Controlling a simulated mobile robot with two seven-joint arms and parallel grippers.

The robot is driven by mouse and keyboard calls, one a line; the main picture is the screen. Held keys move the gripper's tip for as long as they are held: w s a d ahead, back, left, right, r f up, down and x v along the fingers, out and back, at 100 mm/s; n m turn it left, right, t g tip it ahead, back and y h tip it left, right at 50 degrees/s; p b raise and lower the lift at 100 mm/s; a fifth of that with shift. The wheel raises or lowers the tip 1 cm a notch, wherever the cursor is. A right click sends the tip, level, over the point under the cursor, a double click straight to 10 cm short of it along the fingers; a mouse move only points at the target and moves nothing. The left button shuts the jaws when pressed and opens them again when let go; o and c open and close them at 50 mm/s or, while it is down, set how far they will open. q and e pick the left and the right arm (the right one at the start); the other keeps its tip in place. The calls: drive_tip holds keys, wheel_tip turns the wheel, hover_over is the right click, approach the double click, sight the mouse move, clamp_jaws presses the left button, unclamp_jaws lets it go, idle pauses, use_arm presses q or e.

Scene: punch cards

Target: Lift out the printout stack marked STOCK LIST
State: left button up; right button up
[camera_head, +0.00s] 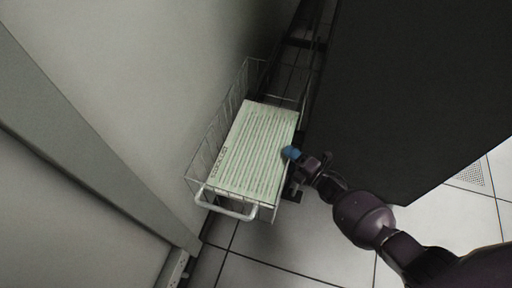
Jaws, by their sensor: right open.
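A printout stack (255,150) with pale green and white stripes lies flat in a wire basket (197,166). Small dark marks run along its left edge, too small to read, so I cannot confirm STOCK LIST. My right gripper (296,165) is open at the right edge of the stack, with a blue tip close to the paper. I cannot tell whether it touches the stack or the basket side. Its lower finger is hard to make out against dark parts. My left gripper is not in view.
The basket has a pale handle (228,208) at its near end. A pale wall (130,70) stands close on the left, and a large dark cabinet (415,90) on the right. Tiled floor (310,240) lies open in front, with a perforated tile (470,177) at right.

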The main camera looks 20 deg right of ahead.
drive_tip(key=shift+x, duration=1.5)
drive_tip(key=shift+f, duration=0.1)
clamp_jaws()
